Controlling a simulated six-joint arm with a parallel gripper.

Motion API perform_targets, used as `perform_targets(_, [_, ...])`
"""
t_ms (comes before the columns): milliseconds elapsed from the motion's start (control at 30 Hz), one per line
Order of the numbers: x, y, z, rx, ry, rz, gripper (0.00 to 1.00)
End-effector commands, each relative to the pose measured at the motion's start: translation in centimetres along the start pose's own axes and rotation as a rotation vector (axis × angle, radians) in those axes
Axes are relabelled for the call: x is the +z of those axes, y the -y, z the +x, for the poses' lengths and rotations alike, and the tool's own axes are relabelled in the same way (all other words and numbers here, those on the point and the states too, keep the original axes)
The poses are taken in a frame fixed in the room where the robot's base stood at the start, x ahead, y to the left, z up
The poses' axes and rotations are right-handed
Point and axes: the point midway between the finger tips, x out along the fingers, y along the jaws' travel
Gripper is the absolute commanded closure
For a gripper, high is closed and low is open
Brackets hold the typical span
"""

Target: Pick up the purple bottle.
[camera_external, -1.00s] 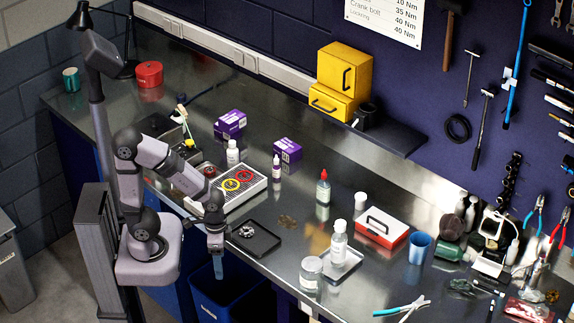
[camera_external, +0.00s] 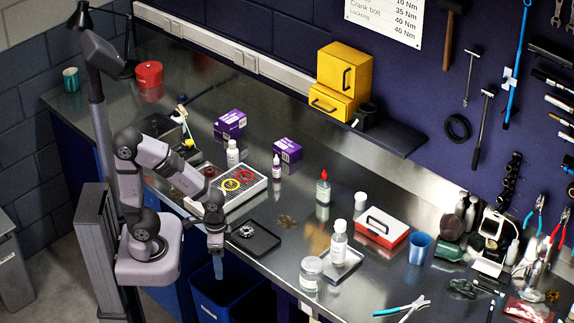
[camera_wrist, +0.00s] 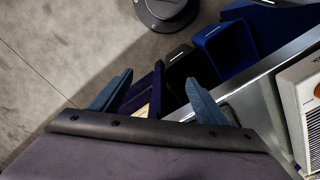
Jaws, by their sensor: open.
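The small purple bottle (camera_external: 276,169) with a white top stands upright on the steel bench, right of the white tray with red and yellow rings. It does not show in the wrist view. My gripper (camera_external: 218,268) hangs pointing down past the bench's front edge, well apart from the bottle and nearer the camera. In the wrist view my gripper (camera_wrist: 155,92) shows two blue fingers spread wide with nothing held between them.
Purple boxes (camera_external: 287,150) and a white bottle (camera_external: 233,154) stand near the purple bottle. The ringed tray (camera_external: 250,193) and a black tray (camera_external: 266,243) lie between it and my gripper. A blue bin (camera_external: 208,304) is below the bench edge. A red-capped bottle (camera_external: 323,188) stands to the right.

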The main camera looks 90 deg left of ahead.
Motion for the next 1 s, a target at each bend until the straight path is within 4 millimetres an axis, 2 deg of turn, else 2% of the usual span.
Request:
perform_targets(333, [0.0,0.0,0.0,0.0,0.0,0.0,0.32])
perform_targets(467, [0.0,0.0,0.0,0.0,0.0,0.0,0.63])
perform_targets(800, [-0.1,0.1,-0.2,-0.001,-0.002,0.003,0.64])
perform_targets(1000, [-1.3,0.7,-2.4,-0.021,-0.027,0.044,0.64])
